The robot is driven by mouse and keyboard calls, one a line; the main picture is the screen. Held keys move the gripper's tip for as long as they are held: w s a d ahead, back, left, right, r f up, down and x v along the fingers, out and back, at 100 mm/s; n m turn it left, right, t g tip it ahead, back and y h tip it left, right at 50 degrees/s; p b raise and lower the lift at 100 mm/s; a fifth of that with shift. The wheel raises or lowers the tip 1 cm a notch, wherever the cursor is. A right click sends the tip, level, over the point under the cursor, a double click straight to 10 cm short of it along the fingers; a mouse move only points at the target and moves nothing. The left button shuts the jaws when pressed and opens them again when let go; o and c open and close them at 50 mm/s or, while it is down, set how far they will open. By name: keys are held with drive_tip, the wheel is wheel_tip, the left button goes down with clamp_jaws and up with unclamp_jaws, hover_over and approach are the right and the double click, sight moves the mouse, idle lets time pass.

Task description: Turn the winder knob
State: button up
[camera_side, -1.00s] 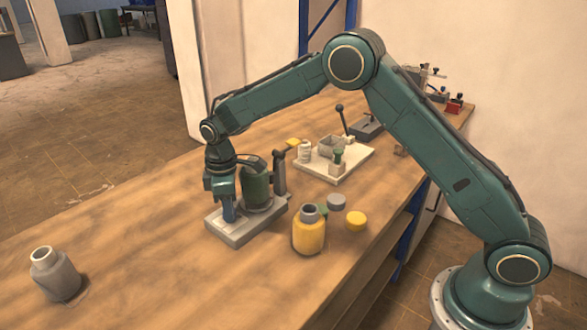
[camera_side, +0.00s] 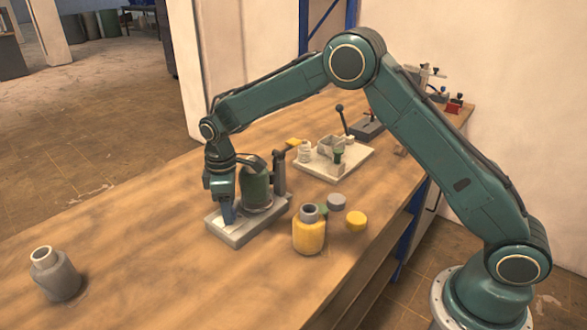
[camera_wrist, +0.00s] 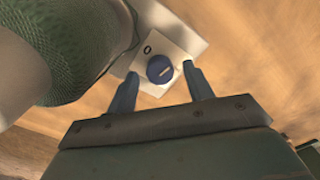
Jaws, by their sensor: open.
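The winder knob (camera_wrist: 160,69) is a round dark blue knob with a pale line across its top, set on a white plate (camera_wrist: 150,88) marked with a "0". In the wrist view it lies between the two blue fingers of my gripper (camera_wrist: 160,73), which are open with visible gaps at both sides. In the side view my gripper (camera_side: 228,214) points down over the left end of a grey base (camera_side: 238,236). The knob is hidden there by the fingers. A green chamber (camera_side: 256,188) stands on the same base, right of my gripper.
A dark upright post (camera_side: 279,173) stands behind the chamber. A yellow jar (camera_side: 308,236), a yellow lid (camera_side: 357,220) and a grey lid (camera_side: 337,201) are to the right. A grey bottle (camera_side: 54,274) stands far left. A white board with fittings (camera_side: 334,162) is behind. The wooden bench's left is mostly clear.

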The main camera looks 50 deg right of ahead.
wheel_tip(320, 180, up, 14)
drive_tip(key=shift+f, duration=0.2)
idle(0.4)
idle(0.4)
drive_tip(key=n, duration=0.6)
drive_tip(key=shift+a, duration=0.1)
drive_tip(key=shift+f, duration=0.15)
wheel_tip(320, 180, down, 14)
drive_tip(key=shift+r, duration=0.2)
idle(0.6)
drive_tip(key=c, duration=1)
